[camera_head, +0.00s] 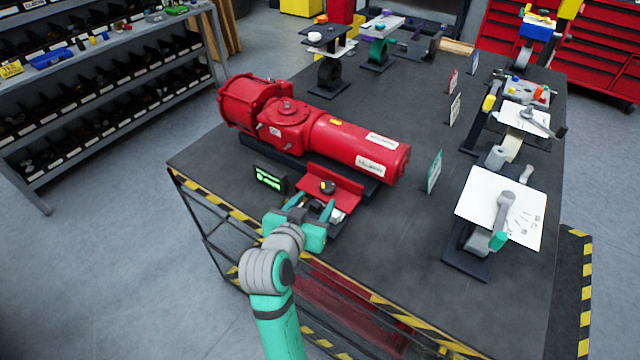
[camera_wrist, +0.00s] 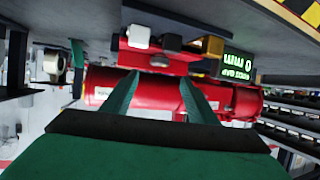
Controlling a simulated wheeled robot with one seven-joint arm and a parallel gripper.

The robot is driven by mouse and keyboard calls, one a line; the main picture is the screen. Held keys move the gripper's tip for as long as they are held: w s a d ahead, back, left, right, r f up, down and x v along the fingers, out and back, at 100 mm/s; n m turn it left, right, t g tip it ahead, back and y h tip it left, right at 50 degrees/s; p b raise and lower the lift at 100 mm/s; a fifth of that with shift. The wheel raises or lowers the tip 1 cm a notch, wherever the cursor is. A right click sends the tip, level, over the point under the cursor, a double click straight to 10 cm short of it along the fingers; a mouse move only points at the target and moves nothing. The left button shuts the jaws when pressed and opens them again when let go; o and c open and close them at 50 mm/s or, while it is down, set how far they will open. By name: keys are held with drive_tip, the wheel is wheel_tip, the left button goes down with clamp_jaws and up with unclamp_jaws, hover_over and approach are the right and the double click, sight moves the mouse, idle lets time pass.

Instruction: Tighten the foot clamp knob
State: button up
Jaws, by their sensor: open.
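The red valve actuator (camera_head: 330,140) lies on the dark workbench. A red foot clamp (camera_head: 345,188) stands at its near side, with a dark round knob (camera_head: 327,186) bearing a yellow mark. My teal gripper (camera_head: 316,204) is open and empty just in front of the clamp, its fingers pointing toward the knob and apart from it. The wrist view appears upside down; the open fingers (camera_wrist: 158,82) frame the red actuator body (camera_wrist: 160,96). A small round grey part (camera_wrist: 159,61) above the fingertips may be the knob, but I cannot tell.
A small green-lit display (camera_head: 268,178) stands left of the clamp and also shows in the wrist view (camera_wrist: 238,66). A stand with a white sheet (camera_head: 480,205) is to the right. Shelves of bins (camera_head: 110,85) are left. The bench's near edge has yellow-black striping.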

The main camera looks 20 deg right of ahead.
sight(326, 189)
drive_tip(key=x, duration=0.7)
drive_tip(key=shift+s+f, duration=0.1)
drive_tip(key=shift+f, duration=0.05)
drive_tip(key=shift+w+d+f, duration=0.25)
drive_tip(key=shift+w+d, duration=0.2)
drive_tip(key=shift+d, duration=0.05)
drive_tip(key=c, duration=1.1)
